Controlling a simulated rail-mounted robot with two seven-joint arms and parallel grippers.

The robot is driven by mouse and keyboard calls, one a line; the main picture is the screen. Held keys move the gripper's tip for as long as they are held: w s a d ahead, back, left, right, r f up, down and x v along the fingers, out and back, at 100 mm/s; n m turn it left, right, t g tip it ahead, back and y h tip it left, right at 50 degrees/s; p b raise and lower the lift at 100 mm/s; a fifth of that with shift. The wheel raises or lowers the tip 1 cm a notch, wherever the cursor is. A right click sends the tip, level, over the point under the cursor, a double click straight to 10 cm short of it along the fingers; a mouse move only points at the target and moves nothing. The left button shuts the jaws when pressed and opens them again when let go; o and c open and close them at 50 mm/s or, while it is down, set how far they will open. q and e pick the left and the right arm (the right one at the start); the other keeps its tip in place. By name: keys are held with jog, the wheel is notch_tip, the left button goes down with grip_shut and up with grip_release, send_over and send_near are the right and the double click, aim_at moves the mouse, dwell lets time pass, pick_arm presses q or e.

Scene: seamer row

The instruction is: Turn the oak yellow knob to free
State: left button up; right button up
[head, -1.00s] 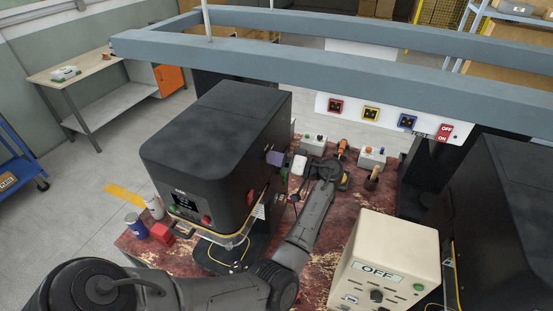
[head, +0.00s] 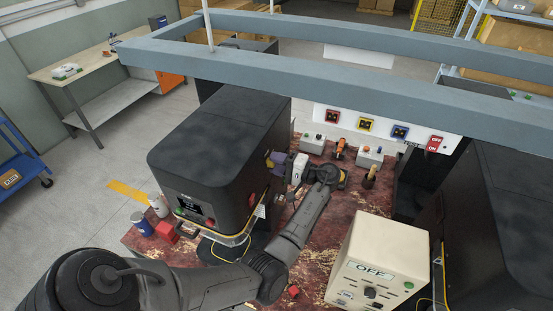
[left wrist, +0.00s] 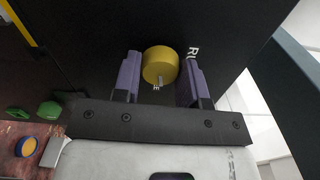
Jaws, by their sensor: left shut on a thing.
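The yellow knob (left wrist: 158,62) is round and sits on a dark panel in the left wrist view. A light pointer mark shows near its lower edge. White letters "RU" (left wrist: 193,52) stand right of it, and an "E" shows just below; other lettering is hidden. My left gripper (left wrist: 158,80) has its two purple fingers on either side of the knob and is shut on it. In the head view my left gripper (head: 276,160) is at the right side of the black machine (head: 218,135); the knob is hidden there. My right gripper is not in view.
A cream box (head: 372,262) marked "OFF" stands at the front right. A second black machine (head: 510,215) is farther right. Small button boxes (head: 312,143) and an orange-handled tool (head: 340,147) are behind my left wrist. A grey overhead frame (head: 300,73) crosses above.

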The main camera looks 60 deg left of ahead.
pick_arm(q)
jog(key=shift+m+p, duration=0.65)
jog(key=shift+m, duration=0.35)
jog(key=o, duration=0.9)
jog(key=shift+o, duration=0.2)
jog(key=shift+w, duration=0.1)
jog(key=b+v, duration=0.5)
jog(key=v, duration=0.8)
jog(key=shift+w+d, duration=0.2)
jog(key=shift+d, duration=0.15)
